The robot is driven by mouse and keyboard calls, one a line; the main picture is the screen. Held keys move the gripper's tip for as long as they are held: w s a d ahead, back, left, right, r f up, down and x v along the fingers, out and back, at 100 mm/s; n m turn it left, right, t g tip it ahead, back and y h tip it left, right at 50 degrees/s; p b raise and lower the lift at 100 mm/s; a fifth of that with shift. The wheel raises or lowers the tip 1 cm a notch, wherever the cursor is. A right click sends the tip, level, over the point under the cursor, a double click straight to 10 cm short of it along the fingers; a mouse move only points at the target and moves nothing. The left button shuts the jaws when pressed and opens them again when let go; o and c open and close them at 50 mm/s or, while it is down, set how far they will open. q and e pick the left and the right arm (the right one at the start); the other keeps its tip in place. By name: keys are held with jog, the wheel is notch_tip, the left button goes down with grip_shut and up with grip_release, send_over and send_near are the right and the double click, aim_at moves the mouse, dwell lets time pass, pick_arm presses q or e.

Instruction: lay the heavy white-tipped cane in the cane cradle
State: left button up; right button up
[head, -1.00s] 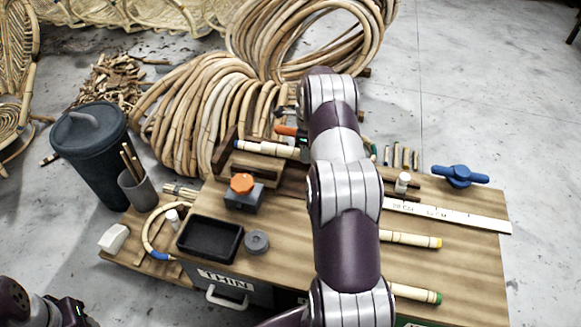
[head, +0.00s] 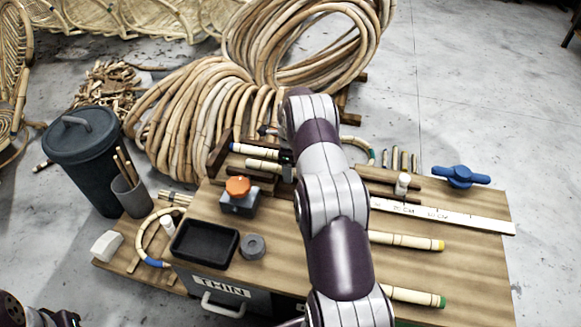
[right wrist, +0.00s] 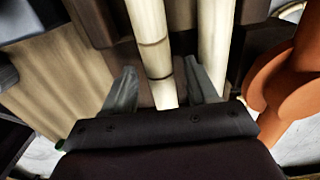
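A pale cane with a white end (head: 262,165) lies at the dark wooden holder on the bench, which looks like the cane cradle (head: 218,157). A second pale cane with a blue end (head: 248,149) lies beside it, farther back. My right gripper (right wrist: 162,88) is open, with one finger on each side of a pale cane (right wrist: 150,40) and a small gap visible on both sides. Another pale cane (right wrist: 213,45) runs just outside the right finger. In the head view my right arm hides the far ends. My left gripper barely shows at the lower left corner; its fingers are hidden.
An orange-knobbed block (head: 239,196), a black tray (head: 205,241) and a grey ring (head: 252,246) stand left of my right arm. A ruler (head: 440,214), yellow-tipped cane (head: 408,241), green-tipped cane (head: 415,297) and blue clamp (head: 461,176) lie right. An orange object (right wrist: 285,75) is close to the gripper.

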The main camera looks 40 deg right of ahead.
notch_tip(320, 180, up, 12)
jog(key=p, duration=0.5)
jog(key=a+r+n, duration=0.3)
jog(key=a+n, duration=0.2)
jog(key=a, duration=0.1)
jog(key=s+a+r+n, duration=0.5)
jog(key=s+a+n, duration=0.1)
jog(key=a+n, duration=0.35)
jog(key=s+a+n, duration=0.5)
jog(key=s+n, duration=0.2)
jog(key=s, duration=0.1)
jog(key=s+a+r+n+t, duration=0.1)
jog(key=s+a+n, duration=0.4)
jog(key=s+n, duration=0.2)
jog(key=shift+s+r, duration=0.15)
jog(key=shift+s, duration=0.55)
